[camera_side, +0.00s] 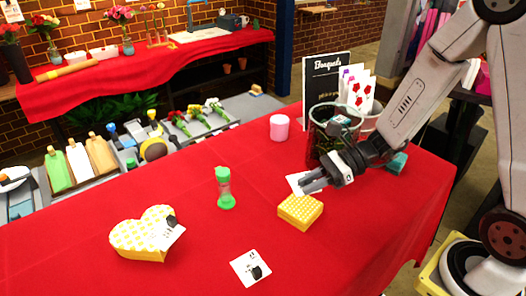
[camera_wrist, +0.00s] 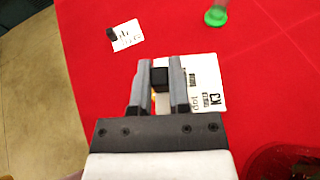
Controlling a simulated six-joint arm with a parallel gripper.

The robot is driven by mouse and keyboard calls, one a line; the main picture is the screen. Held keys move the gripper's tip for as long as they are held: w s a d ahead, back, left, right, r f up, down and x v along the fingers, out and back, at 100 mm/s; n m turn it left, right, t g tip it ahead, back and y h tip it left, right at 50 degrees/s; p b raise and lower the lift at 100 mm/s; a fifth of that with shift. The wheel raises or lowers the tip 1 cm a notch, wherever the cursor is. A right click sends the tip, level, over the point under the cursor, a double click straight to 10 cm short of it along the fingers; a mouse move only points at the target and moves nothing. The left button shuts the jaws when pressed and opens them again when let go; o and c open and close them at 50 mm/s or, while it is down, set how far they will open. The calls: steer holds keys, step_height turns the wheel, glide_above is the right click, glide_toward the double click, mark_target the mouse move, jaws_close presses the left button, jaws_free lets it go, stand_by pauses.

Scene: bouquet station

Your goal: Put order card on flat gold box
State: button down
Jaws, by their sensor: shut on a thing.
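My gripper (camera_side: 314,184) is shut on the black knob of a white order card (camera_side: 296,182). The card also shows in the wrist view (camera_wrist: 207,80), with the knob between my fingertips (camera_wrist: 161,77) and printed text on its right part. The flat gold box (camera_side: 301,211) is a small yellow patterned block on the red table. In the side view, my gripper and the card appear just behind and above it. In the wrist view the box is almost wholly hidden under my gripper and the card.
A second white card (camera_side: 250,267) lies at the front. A heart-shaped yellow box (camera_side: 142,236) carries another card. A green-ended timer (camera_side: 225,188) and a pink cylinder (camera_side: 279,127) stand on the table. A dark container (camera_side: 322,125) is close behind my gripper. Red cloth is clear at front right.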

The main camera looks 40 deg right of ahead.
mark_target(306, 212)
steer(key=shift+f, duration=1.3)
steer(key=shift+f, duration=2)
steer(key=shift+f, duration=0.1)
steer(key=c, duration=0.6)
jaws_free()
steer(key=shift+v, duration=6.05)
steer(key=shift+a, duration=0.1)
